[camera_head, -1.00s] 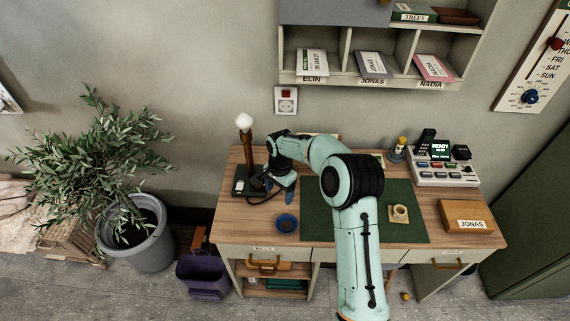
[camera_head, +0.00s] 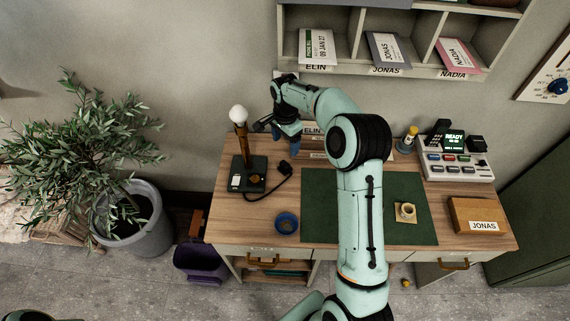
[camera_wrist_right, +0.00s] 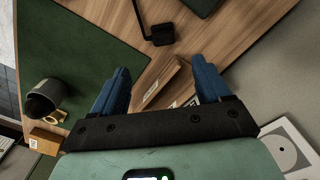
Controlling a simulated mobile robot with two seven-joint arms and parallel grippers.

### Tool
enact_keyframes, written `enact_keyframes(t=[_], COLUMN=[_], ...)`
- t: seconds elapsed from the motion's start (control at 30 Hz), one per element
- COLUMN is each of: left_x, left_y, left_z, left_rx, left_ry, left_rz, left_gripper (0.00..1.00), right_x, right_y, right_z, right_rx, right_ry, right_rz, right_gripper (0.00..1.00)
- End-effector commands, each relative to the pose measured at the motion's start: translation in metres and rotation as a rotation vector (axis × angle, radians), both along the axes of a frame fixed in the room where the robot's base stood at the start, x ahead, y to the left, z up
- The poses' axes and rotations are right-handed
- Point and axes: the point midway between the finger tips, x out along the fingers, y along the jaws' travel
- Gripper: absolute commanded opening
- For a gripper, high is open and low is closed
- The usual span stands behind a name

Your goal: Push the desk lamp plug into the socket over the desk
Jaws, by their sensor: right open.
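The desk lamp (camera_head: 249,177) stands upright at the desk's left, with a white bulb on a brown stem. Its black plug (camera_head: 284,168) lies on the desk right of the base, on a curled black cord. The plug also shows in the right wrist view (camera_wrist_right: 162,34), beyond the fingertips and apart from them. My right gripper (camera_head: 287,138) is open and empty near the desk's back edge; its blue fingers (camera_wrist_right: 160,80) are spread. The socket is mostly hidden behind my right arm in the head view; a pale plate with a round face, apparently the socket (camera_wrist_right: 285,150), shows in the wrist view.
Wall pigeonholes (camera_head: 385,72) hang above.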

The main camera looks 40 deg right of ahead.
Motion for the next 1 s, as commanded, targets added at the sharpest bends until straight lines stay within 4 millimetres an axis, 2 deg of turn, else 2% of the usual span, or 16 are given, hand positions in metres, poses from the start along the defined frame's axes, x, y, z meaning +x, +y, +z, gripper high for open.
enact_keyframes(t=[0.17, 0.27, 0.53, 0.7, 1.0], left_x=[0.0, -0.001, -0.003, -0.003, -0.002], left_y=[0.0, 0.0, 0.0, 0.0, 0.0], left_z=[0.0, -0.001, -0.003, -0.003, -0.002], left_rx=[0.0, 0.0, 0.0, 0.0, 0.0], left_ry=[0.0, 0.001, 0.003, 0.003, 0.003], left_rz=[0.0, 0.0, 0.0, 0.0, 0.0], left_gripper=[0.63, 0.63, 0.63, 0.63, 0.63], right_x=[0.0, -0.001, -0.001, 0.0, 0.001], right_y=[0.0, 0.0, 0.0, 0.0, 0.0], right_z=[-0.001, -0.009, -0.06, -0.079, -0.082], right_rx=[0.0, 0.001, 0.003, 0.001, 0.0], right_ry=[0.0, 0.003, 0.005, 0.002, 0.0], right_rz=[0.0, 0.0, 0.0, 0.0, 0.0], right_gripper=[0.77, 0.77, 0.77, 0.77, 0.77])
